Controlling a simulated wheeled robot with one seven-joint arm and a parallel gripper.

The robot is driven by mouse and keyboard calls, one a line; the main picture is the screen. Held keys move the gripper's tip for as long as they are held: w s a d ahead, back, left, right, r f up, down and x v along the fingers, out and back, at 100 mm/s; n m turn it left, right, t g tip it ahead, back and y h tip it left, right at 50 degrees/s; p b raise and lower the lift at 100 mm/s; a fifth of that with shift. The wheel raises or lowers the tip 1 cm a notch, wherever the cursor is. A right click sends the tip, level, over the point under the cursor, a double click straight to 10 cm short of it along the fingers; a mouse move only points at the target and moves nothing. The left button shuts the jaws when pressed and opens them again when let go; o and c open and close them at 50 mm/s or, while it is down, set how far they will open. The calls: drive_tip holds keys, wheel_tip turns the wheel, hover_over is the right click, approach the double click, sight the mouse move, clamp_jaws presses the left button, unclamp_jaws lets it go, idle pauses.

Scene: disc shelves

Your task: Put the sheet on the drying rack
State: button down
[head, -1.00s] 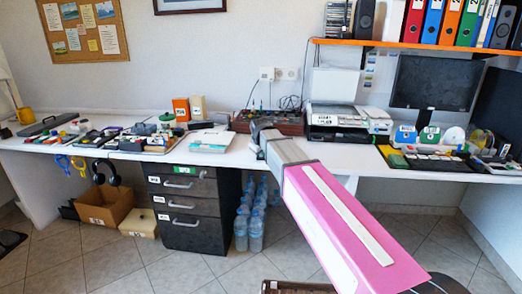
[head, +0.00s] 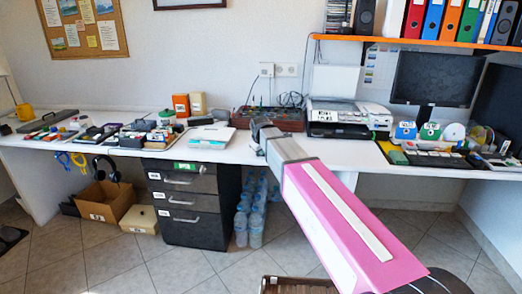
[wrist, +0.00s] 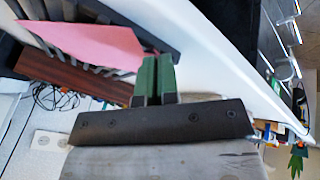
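A pink sheet (wrist: 95,42) lies to the left of my fingertips in the wrist view, with its near corner close beside them. Dark slats of what looks like the drying rack (wrist: 110,76) show along its edge, next to a red-brown board (wrist: 80,77). My gripper (wrist: 157,60) has its two green fingers almost together; I see nothing clearly between them. In the head view my gripper (head: 260,128) is at the desk, in front of a brown slotted thing (head: 285,119). My pink and grey arm hides what lies behind it, and I see no sheet there.
The white desk (head: 90,148) runs along the wall. A printer (head: 338,118) stands right of my gripper, with a monitor (head: 436,80) beyond. A white slab (head: 208,136) and clutter lie to the left. Black drawers (head: 190,200) and bottles (head: 252,210) are below.

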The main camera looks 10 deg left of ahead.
drive_tip(key=c, duration=1.3)
unclamp_jaws()
drive_tip(key=v, duration=1)
drive_tip(key=shift+s+r, duration=0.15)
drive_tip(key=shift+r, duration=0.2)
